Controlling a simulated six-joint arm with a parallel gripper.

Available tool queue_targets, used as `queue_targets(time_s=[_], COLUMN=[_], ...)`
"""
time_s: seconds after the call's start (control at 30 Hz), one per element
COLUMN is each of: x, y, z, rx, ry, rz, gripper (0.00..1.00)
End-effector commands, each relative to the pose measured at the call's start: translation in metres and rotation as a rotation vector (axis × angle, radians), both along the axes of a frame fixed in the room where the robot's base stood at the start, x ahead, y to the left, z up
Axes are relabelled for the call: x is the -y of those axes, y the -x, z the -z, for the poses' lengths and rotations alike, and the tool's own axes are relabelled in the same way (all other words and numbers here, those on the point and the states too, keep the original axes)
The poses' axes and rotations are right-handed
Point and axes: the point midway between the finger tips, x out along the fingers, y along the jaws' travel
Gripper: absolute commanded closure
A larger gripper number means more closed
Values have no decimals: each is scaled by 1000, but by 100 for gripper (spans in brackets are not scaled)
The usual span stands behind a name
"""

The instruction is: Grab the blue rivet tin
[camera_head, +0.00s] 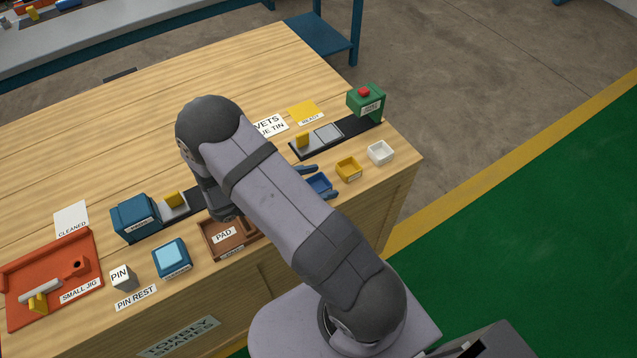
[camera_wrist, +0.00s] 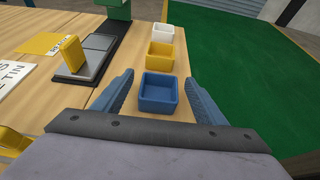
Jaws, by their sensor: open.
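The blue rivet tin (camera_wrist: 158,92) is a small open-topped square box, empty as far as I can see. It stands on the wooden table near its front edge. In the wrist view it sits between the two fingers of my gripper (camera_wrist: 160,97), which is open, with a gap on each side. In the head view the tin (camera_head: 319,184) is partly hidden by my arm, and blue-grey fingertips show on either side of it.
A yellow tin (camera_head: 348,170) and a white tin (camera_head: 380,153) stand in line beyond the blue one. A dark rail with a yellow block (camera_wrist: 73,52) lies to the left. A green box with a red button (camera_head: 366,99) stands at the rail's end. The table edge is close on the right.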

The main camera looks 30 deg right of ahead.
Motion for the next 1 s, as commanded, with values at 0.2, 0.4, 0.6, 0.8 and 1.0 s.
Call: queue_targets(time_s=[0.2,0.4,0.6,0.8,1.0], x=[12,11,11,11,11], y=[0,-1,-1,-1,-1], z=[6,6,6,5,3], rx=[0,2,2,2,3], ry=[-2,-2,-2,-1,-1], rz=[-1,-1,-1,-1,-1], gripper=[34,34,80,80,80])
